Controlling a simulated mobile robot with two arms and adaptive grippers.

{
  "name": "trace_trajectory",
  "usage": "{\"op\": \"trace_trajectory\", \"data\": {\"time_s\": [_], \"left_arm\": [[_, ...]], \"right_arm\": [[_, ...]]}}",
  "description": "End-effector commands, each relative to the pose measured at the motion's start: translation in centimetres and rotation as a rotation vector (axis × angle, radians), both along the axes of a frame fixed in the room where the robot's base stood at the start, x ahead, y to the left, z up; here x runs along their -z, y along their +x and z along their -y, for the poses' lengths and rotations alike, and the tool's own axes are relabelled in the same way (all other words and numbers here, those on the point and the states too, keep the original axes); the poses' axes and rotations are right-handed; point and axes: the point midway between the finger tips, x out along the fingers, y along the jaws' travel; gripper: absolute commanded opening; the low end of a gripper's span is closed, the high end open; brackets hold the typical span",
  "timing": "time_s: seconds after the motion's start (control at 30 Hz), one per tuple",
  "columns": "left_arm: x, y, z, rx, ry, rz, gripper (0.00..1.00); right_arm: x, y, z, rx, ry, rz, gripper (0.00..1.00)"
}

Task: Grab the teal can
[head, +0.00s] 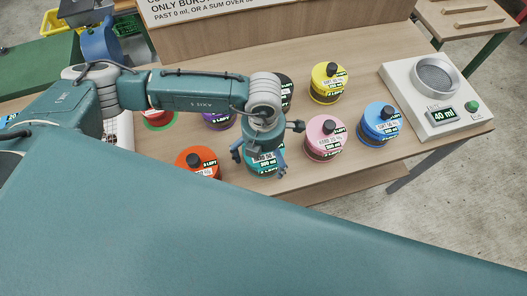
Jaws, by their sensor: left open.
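The teal can (265,170) stands on the wooden table near its front edge, in the middle of the head view. My left gripper (260,165) is right over it, pointing down, with its open fingers on either side of the can. The gripper hides the can's top. I cannot tell whether the fingers touch the can. My right gripper is not in view.
An orange-red can (190,163) stands left of the teal can, a pink can (325,140) right of it. Blue (380,125), yellow (328,85) and purple (218,121) cans stand around. A white scale (420,78) reading 40 ml is at the right. A sign board (240,10) stands behind.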

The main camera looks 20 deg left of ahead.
Motion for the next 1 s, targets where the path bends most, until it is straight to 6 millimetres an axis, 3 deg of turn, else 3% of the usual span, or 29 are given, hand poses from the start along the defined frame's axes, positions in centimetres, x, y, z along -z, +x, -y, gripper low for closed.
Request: {"op": "trace_trajectory", "data": {"time_s": [0.07,0.37,0.77,1.0], "left_arm": [[0.0,0.0,0.0,0.000,0.000,0.000,0.98],[0.0,0.0,0.0,0.000,-0.001,-0.001,0.40],[-0.9,0.1,0.1,0.001,-0.002,0.003,0.40],[-4.4,0.3,0.2,0.001,-0.005,0.008,0.40]], "right_arm": [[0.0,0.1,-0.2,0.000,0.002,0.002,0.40],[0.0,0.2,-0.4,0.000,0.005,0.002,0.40],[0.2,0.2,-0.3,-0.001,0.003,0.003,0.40],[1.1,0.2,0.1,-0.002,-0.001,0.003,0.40]]}}
